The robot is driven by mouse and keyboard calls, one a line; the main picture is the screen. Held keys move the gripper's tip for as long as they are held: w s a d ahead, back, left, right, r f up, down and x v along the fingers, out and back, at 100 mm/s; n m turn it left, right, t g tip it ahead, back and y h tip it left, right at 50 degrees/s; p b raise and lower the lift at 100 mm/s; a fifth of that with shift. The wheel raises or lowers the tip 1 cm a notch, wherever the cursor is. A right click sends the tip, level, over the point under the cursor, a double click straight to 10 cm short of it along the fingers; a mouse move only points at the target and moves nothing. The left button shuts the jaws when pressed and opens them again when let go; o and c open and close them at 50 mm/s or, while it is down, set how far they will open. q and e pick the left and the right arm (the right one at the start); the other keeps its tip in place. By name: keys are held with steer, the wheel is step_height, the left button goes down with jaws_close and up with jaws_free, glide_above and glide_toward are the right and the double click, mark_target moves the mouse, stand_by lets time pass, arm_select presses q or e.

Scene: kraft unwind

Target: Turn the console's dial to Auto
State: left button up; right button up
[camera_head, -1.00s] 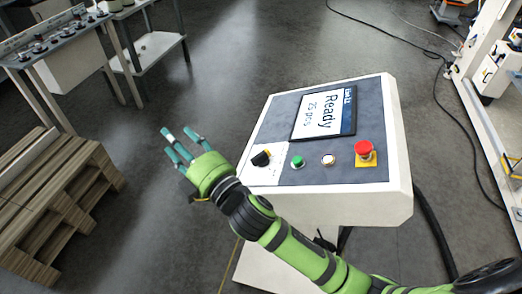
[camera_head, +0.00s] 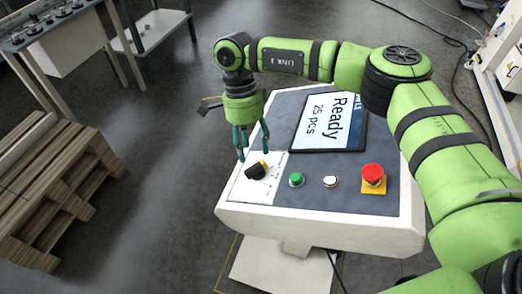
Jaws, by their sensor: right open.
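The console (camera_head: 320,230) stands in the middle of the view with a sloped dark panel. Its dial (camera_head: 257,170) is a black knob with a yellow mark on a white plate (camera_head: 242,188) at the panel's left; the plate's lettering is too small to read. My right gripper (camera_head: 252,155) points down just above and behind the dial, its teal fingers apart and empty. I cannot tell whether a finger touches the dial. My left gripper is not in view.
The panel also has a green button (camera_head: 297,179), a white button (camera_head: 330,181), a red emergency stop (camera_head: 373,174) and a screen (camera_head: 328,121) reading "Ready 25 pcs". Wooden pallets (camera_head: 60,190) stand at left, a grey bench (camera_head: 50,25) behind them. Floor between is clear.

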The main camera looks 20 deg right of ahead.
mark_target(254, 167)
steer(key=shift+d+f+p, duration=0.15)
steer(key=shift+f+p, duration=0.35)
steer(key=shift+f, duration=0.1)
steer(key=shift+d+f+p, duration=0.15)
steer(key=shift+f+p, duration=0.3)
steer(key=shift+f, duration=0.15)
steer(key=shift+s+a+f+p, duration=0.2)
steer(key=shift+s+f+p, duration=0.15)
steer(key=shift+s+f, duration=0.15)
steer(key=shift+s+a+f+p, duration=0.15)
steer(key=shift+s+f+p, duration=0.15)
steer(key=shift+s+f, duration=0.15)
steer(key=shift+d+f+p, duration=0.15)
steer(key=shift+f+p, duration=0.15)
steer(key=shift+f, duration=0.6)
steer(key=shift+w+d+f, duration=0.1)
steer(key=shift+f, duration=0.25)
steer(key=shift+c, duration=0.8)
steer(key=c, duration=0.7)
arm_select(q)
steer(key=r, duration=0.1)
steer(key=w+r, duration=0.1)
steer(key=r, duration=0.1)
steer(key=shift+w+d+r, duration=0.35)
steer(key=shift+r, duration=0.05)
